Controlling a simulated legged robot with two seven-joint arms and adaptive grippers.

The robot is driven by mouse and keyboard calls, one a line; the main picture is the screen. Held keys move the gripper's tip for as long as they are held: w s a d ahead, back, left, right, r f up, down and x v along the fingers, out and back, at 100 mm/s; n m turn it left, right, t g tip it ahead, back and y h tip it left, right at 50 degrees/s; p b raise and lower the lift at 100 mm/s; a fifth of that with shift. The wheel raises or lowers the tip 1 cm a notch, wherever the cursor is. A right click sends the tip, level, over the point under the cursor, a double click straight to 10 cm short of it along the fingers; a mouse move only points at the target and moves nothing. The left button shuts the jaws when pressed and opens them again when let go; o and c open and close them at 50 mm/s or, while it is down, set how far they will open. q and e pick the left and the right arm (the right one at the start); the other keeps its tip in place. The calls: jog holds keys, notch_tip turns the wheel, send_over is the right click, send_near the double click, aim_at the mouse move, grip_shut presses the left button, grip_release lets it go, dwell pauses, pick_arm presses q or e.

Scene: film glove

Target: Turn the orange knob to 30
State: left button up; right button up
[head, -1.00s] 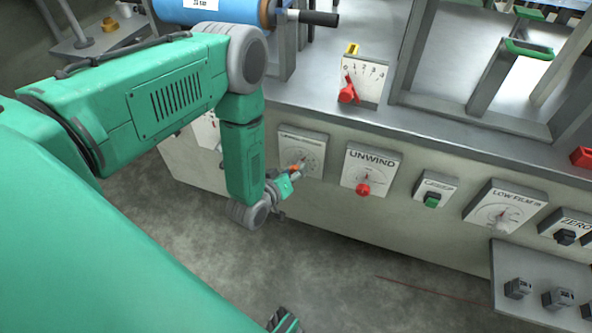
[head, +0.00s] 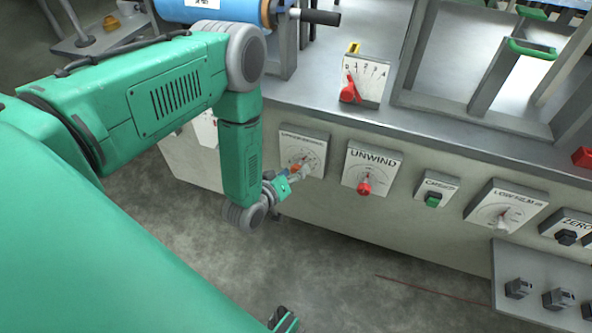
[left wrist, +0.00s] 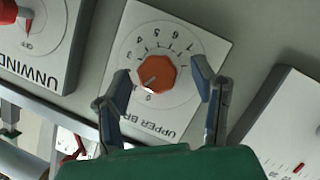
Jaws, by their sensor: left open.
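The orange knob (left wrist: 157,73) sits in the middle of a white numbered dial plate (left wrist: 183,32), which appears upside down in the left wrist view. A pale mark on the knob points to the lower left there, near the low numbers; the exact reading is unclear. My left gripper (left wrist: 161,80) is open, with one finger on each side of the knob and a visible gap to each. In the head view my left gripper (head: 289,181) is at the dial plate (head: 311,145), and the small orange knob (head: 295,168) is partly hidden.
The UNWIND dial with its red knob (head: 364,188) is just right of this plate. Further right are a green switch (head: 433,200) and the LOW FILM dial (head: 509,201). A red lever (head: 348,92) stands on the ledge above.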

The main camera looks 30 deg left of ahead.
pick_arm(q)
jog(key=v, duration=1)
jog(key=shift+s, duration=0.35)
jog(key=s+d+r+m+g+p, duration=0.1)
jog(key=s+m+g, duration=0.3)
jog(key=s, duration=0.5)
jog(key=s+d+r+m+g+p, duration=0.2)
jog(key=s+m+g+p, duration=0.1)
jog(key=s+g, duration=0.6)
jog(key=shift+s+d+m+g, duration=0.2)
jog(key=shift+d+m+g, duration=0.1)
jog(key=shift+m, duration=0.2)
jog(key=shift+w, duration=0.1)
